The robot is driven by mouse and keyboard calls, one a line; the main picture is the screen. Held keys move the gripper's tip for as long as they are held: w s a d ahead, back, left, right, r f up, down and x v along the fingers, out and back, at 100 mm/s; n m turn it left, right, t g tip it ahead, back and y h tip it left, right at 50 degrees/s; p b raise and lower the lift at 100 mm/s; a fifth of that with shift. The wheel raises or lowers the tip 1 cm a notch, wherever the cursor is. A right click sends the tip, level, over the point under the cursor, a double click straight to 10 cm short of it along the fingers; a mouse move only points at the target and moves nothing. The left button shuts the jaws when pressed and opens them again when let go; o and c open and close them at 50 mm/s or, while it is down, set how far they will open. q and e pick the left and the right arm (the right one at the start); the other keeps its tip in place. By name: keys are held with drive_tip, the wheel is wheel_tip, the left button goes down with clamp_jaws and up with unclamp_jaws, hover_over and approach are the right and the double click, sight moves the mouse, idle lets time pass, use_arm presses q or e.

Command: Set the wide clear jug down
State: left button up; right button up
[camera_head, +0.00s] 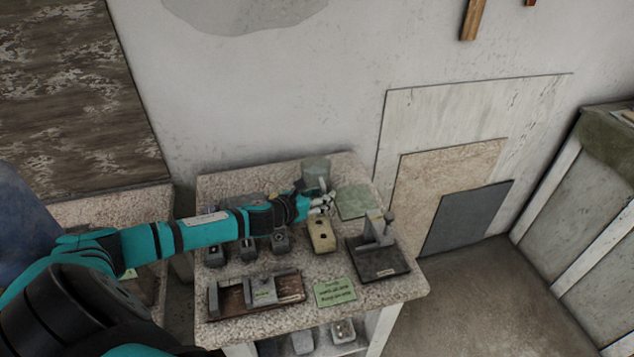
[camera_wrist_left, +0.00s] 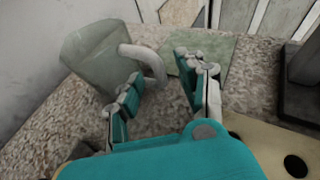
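The wide clear jug (camera_head: 316,168) is at the back of the speckled table (camera_head: 225,185), left of a pale green square (camera_head: 356,204). In the left wrist view the jug (camera_wrist_left: 90,55) shows at upper left, its pale curved handle (camera_wrist_left: 150,62) towards the fingers. It appears to rest on the table top. My left gripper (camera_head: 322,203) is just in front of the jug. Its fingers (camera_wrist_left: 168,85) are spread with a gap between them, near the handle and not closed on it. Whether a finger touches the handle I cannot tell. My right gripper is not in view.
A yellowish block with holes (camera_head: 321,236) lies just in front of the gripper. A dark stand with an upright post (camera_head: 377,262) is to the right. Several small grey items stand under my left arm. A green note (camera_head: 334,292) and a brown tray (camera_head: 288,287) lie at the front.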

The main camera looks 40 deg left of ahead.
use_arm(q)
clamp_jaws()
drive_tip(key=shift+r, duration=0.1)
idle(0.5)
